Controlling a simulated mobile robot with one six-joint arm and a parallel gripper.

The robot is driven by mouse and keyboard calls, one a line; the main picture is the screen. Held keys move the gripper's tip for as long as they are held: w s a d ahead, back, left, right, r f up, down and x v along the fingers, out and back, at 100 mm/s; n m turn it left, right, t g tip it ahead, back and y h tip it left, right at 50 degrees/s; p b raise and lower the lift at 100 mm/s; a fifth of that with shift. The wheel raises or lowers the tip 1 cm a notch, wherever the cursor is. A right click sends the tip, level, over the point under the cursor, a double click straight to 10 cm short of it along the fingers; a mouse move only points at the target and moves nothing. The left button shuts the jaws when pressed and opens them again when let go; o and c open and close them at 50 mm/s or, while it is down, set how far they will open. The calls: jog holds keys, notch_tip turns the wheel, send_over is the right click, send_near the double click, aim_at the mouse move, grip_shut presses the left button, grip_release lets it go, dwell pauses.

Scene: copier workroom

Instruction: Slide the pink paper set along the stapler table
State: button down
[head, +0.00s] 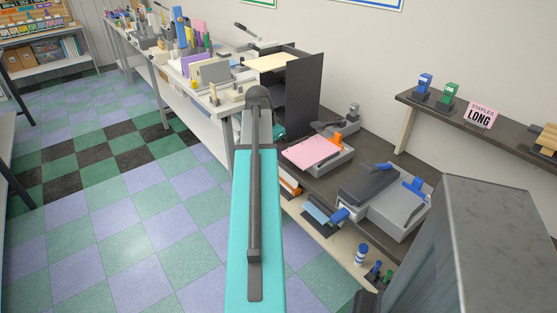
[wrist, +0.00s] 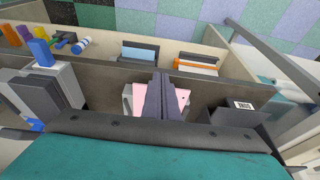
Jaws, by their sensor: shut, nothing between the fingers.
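The pink paper set (head: 312,150) lies on a grey stapler with an orange part, on the dark stapler table (head: 330,185). In the wrist view the pink paper (wrist: 139,98) shows on both sides of my gripper (wrist: 161,80). My gripper is shut and empty, its dark fingers together across the middle of the paper in that view and hiding part of it. I cannot tell whether the fingertips touch the paper. In the head view I cannot make out the fingers.
A grey stapler with blue parts (head: 385,200) stands right of the paper. A dark upright unit (head: 303,95) stands beyond it. A raised shelf holds a "STAPLES LONG" sign (head: 479,115). A lower shelf (head: 345,250) holds bottles and trays. Open tiled floor (head: 120,230) lies left.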

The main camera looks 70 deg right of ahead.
jog(key=shift+v, duration=1.05)
jog(key=shift+w, duration=0.1)
